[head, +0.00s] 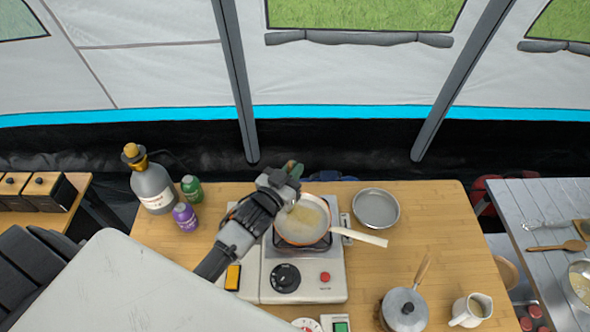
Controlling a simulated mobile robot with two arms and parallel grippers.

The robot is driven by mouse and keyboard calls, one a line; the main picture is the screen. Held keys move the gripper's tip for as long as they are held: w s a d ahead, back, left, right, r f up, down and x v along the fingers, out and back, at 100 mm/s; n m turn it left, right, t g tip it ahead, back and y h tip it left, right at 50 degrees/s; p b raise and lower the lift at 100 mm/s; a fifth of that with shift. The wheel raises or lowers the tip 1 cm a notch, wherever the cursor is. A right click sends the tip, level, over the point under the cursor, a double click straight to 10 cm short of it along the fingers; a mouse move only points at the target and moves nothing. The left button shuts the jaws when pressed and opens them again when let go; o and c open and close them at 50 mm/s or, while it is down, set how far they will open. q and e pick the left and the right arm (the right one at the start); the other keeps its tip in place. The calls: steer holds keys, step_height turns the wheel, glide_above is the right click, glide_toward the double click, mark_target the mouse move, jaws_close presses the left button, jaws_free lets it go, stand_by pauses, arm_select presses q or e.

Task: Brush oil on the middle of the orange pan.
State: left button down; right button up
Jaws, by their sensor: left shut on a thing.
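The orange pan (318,232) sits on the white stove, with its pale handle pointing right. A yellowish smear shows on its inner surface. My left gripper (292,190) is over the pan's upper left edge. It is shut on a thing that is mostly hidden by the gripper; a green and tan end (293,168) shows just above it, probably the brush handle. I cannot tell whether the brush's tip touches the pan. My right gripper is not in view.
The stove (318,290) has a black knob and red button. A grey plate (376,208) lies right of the pan. A lidded pot (405,311) and white jug (469,310) stand front right. Bottles (153,188) stand at left. The table's right middle is clear.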

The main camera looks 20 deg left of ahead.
arm_select(q)
step_height(320, 180, up, 6)
steer(key=p, duration=0.5)
steer(key=shift+p, duration=0.3)
steer(key=shift+r, duration=0.15)
step_height(320, 180, up, 3)
steer(key=shift+f, duration=0.1)
stand_by(0.7)
